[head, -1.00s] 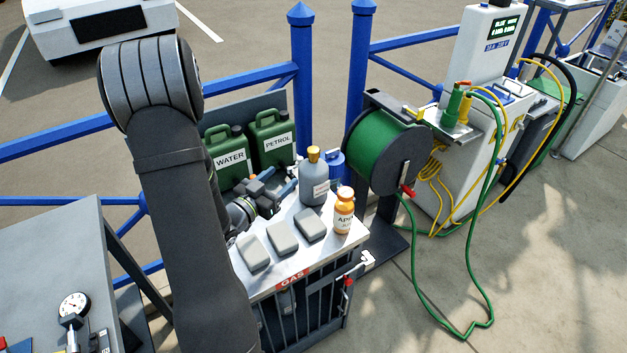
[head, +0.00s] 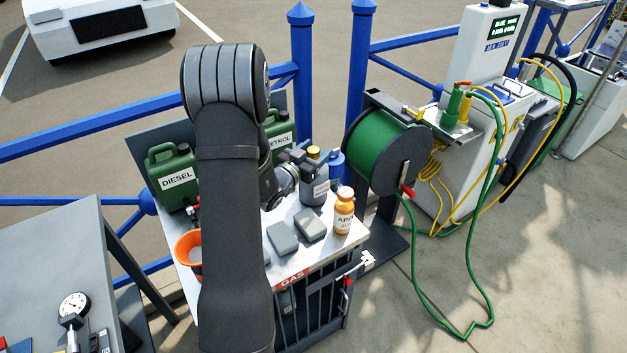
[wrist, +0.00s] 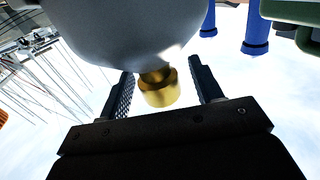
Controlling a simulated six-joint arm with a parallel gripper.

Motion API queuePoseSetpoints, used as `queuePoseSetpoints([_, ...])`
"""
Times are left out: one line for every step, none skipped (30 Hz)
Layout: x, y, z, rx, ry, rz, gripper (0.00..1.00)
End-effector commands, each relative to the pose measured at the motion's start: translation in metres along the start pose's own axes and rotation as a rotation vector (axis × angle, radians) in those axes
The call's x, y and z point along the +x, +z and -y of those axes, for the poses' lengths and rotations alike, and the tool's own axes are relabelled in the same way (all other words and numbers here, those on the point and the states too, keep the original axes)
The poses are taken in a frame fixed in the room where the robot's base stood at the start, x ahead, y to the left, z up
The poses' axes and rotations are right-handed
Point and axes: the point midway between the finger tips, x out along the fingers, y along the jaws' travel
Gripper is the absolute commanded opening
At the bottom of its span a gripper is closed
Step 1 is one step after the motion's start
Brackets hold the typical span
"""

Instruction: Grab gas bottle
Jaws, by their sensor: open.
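A grey bottle with a brass-coloured cap and a small label, likely the gas bottle (head: 321,191), stands upright on the white top of the cabinet marked GAS; its label is too small to read. My gripper (head: 304,159) is at its upper part and partly covers it. In the wrist view the grey bottle (wrist: 140,35) appears upside down, its brass cap (wrist: 158,90) between the two fingers of my open gripper (wrist: 163,80). Gaps show on both sides of the cap.
An orange bottle (head: 343,211) stands just right of the grey one, and a blue one (head: 336,166) behind it. Grey blocks (head: 310,229) lie in front. Green cans (head: 173,179) stand behind left. A green hose reel (head: 376,151) is at right.

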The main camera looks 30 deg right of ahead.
Motion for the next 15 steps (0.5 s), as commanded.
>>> queuePoseSetpoints([0.0056,0.0001,0.0000,0.000,0.000,0.000,0.59])
queuePoseSetpoints([0.0080,-0.0001,0.0002,0.000,0.000,-0.001,0.59])
queuePoseSetpoints([0.0103,-0.0003,0.0003,0.000,-0.001,-0.001,0.59])
queuePoseSetpoints([0.0114,-0.0004,0.0004,0.001,-0.001,-0.001,0.59])
queuePoseSetpoints([0.0120,-0.0004,0.0004,0.000,-0.001,-0.001,0.59])
queuePoseSetpoints([0.0123,-0.0004,0.0004,0.000,-0.001,-0.001,0.59])
queuePoseSetpoints([0.0122,-0.0003,0.0005,0.000,-0.001,-0.001,0.59])
queuePoseSetpoints([0.0121,-0.0003,0.0005,0.000,-0.001,-0.001,0.59])
queuePoseSetpoints([0.0119,-0.0003,0.0005,0.000,-0.001,0.000,0.59])
queuePoseSetpoints([0.0119,-0.0003,0.0005,0.000,-0.001,0.000,0.59])
queuePoseSetpoints([0.0119,-0.0003,0.0005,0.000,-0.001,0.000,0.57])
queuePoseSetpoints([0.0118,-0.0003,0.0005,0.000,-0.001,0.000,0.50])
queuePoseSetpoints([0.0118,-0.0003,0.0005,0.000,-0.001,0.000,0.44])
queuePoseSetpoints([0.0117,-0.0003,0.0005,0.000,-0.001,0.000,0.38])
queuePoseSetpoints([0.0117,-0.0003,0.0005,0.000,-0.001,0.000,0.30])
